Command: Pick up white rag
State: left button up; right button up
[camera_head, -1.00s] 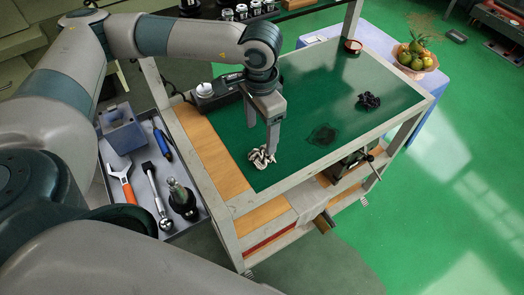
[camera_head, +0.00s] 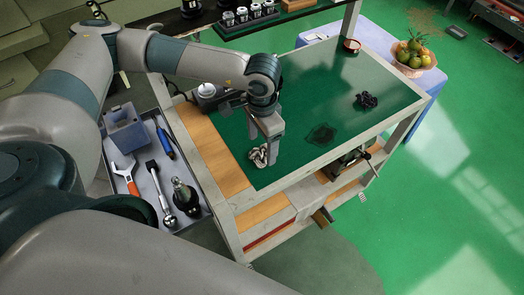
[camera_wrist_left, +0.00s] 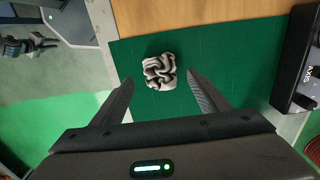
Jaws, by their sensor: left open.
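The white rag (camera_head: 259,156) is a crumpled grey-white bundle on the green mat near the cart top's front left corner. In the left wrist view the rag (camera_wrist_left: 159,72) lies beyond and between the spread fingertips, with green mat around it. My left gripper (camera_head: 268,158) is open and points down over the rag, hiding part of it in the head view. The same gripper (camera_wrist_left: 158,88) shows its two fingers wide apart with nothing between them. My right gripper is not in view.
A dark cloth (camera_head: 366,100) and a small red-rimmed dish (camera_head: 352,46) sit on the green mat (camera_head: 330,85). A grey tool tray (camera_head: 146,180) hangs at the cart's left. A black device (camera_head: 208,97) stands behind my gripper. A fruit basket (camera_head: 414,53) is at the far right.

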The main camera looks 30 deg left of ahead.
aim_at(262, 155)
pick_arm(q)
jog(key=shift+f+p, duration=0.4)
jog(key=shift+f, duration=0.95)
jog(key=c, duration=1.1)
jog(key=shift+r, duration=0.1)
